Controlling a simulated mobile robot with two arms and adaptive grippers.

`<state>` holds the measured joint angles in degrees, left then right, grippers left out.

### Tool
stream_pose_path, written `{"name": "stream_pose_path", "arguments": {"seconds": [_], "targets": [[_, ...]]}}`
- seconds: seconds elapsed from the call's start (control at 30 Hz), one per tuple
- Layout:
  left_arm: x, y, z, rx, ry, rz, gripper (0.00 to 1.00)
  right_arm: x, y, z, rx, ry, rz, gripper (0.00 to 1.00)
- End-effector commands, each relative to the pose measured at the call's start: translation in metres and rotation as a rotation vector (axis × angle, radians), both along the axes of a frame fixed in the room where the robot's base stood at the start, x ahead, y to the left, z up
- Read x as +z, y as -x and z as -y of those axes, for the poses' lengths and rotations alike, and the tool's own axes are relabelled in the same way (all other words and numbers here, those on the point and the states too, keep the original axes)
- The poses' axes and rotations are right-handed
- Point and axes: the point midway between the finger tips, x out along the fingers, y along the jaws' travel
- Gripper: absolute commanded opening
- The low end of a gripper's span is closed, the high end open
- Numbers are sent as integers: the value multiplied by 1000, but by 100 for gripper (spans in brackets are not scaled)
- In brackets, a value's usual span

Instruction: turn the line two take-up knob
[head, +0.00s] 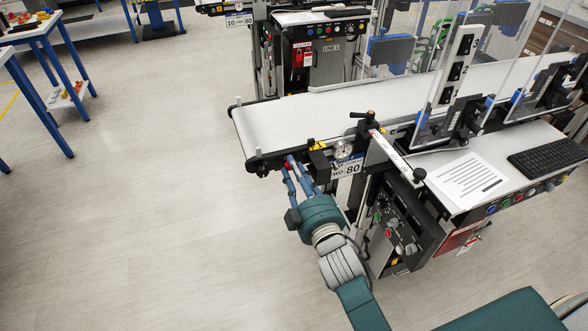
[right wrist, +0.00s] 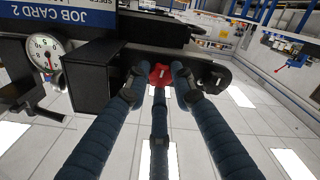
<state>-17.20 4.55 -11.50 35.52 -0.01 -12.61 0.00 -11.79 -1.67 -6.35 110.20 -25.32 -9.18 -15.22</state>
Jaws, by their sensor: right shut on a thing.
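The line two take-up knob (right wrist: 160,74) is a small red lobed knob at the end of the belt conveyor (head: 330,118). In the right wrist view it sits between the fingertips of my right gripper (right wrist: 158,84). In the head view the right gripper (head: 291,164) reaches up to the near left corner of the conveyor, and only a speck of red shows there. Its blue fingers are shut on the knob, which they partly hide. My left gripper is not in view.
A round dial gauge (head: 343,150) and a card marked 80 (head: 347,167) are just right of the gripper. A black control panel (head: 400,232) stands right of my forearm. A keyboard (head: 548,157) lies on the side shelf. The floor at left is clear.

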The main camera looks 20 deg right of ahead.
Motion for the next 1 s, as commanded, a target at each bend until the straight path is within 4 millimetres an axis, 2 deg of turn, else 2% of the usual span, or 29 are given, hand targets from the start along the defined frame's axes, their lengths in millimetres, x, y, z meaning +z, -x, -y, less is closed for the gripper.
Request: {"name": "stream_pose_path", "arguments": {"seconds": [0.6,0.63,0.67,1.0], "targets": [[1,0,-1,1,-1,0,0,-4,1,2,-4,-40,-11,0],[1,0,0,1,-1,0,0,-5,1,2,-4,-39,-10,30],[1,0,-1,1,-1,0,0,-5,1,2,-4,-39,-10,32],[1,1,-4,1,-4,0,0,-3,5,1,-1,-40,-7,32]]}}
